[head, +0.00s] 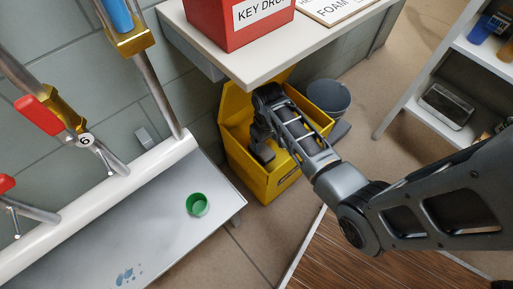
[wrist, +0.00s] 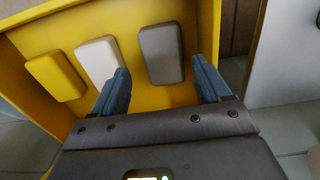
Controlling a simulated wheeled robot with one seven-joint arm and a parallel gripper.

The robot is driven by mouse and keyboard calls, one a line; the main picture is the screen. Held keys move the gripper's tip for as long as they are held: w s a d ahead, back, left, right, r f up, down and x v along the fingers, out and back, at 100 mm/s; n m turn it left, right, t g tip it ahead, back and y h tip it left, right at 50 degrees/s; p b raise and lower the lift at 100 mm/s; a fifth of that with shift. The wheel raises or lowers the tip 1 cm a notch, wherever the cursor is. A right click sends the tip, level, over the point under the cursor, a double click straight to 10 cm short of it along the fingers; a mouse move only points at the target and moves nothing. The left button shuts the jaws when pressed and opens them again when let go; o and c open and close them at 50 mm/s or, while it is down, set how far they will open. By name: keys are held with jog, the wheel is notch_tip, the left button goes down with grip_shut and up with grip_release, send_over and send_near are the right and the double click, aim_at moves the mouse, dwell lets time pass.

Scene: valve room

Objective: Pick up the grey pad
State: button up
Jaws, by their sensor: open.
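The grey pad (wrist: 161,54) is a rounded block on the floor of the yellow box, in the wrist view. A white pad (wrist: 98,59) lies to its left, and a yellow pad (wrist: 54,75) lies further left. My gripper (wrist: 160,84) is open, with its two blue fingers pointing into the box. The grey pad shows between the fingertips and a little beyond them, and nothing is held. In the head view my gripper (head: 262,150) is inside the yellow box (head: 276,181), and my arm hides the pads.
Shelving (head: 440,103) stands at right.

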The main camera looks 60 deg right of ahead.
aim_at(264, 151)
jog(key=f+b, duration=0.1)
jog(key=f, duration=0.1)
jog(key=f+b, duration=0.1)
jog(key=f, duration=0.1)
jog(key=f+b, duration=0.1)
jog(key=f, duration=0.2)
jog(key=shift+w+a, duration=0.1)
jog(key=shift+w, duration=0.15)
jog(key=c, duration=0.7)
jog(key=shift+r+p, duration=0.3)
jog(key=shift+r, duration=0.25)
jog(key=r, duration=0.1)
jog(key=r+p, duration=0.2)
jog(key=shift+s+r, duration=0.3)
jog(key=shift+r, duration=0.1)
jog(key=s+d+r+p, duration=0.1)
jog(key=s+d+r, duration=0.1)
jog(key=s, duration=0.1)
jog(key=s+d+r+p, duration=0.1)
jog(key=s+d+r, duration=0.1)
jog(key=s, duration=0.1)
jog(key=s+d+r+p, duration=0.1)
jog(key=s+d+r, duration=0.1)
jog(key=s, duration=0.1)
jog(key=shift+d, duration=0.3)
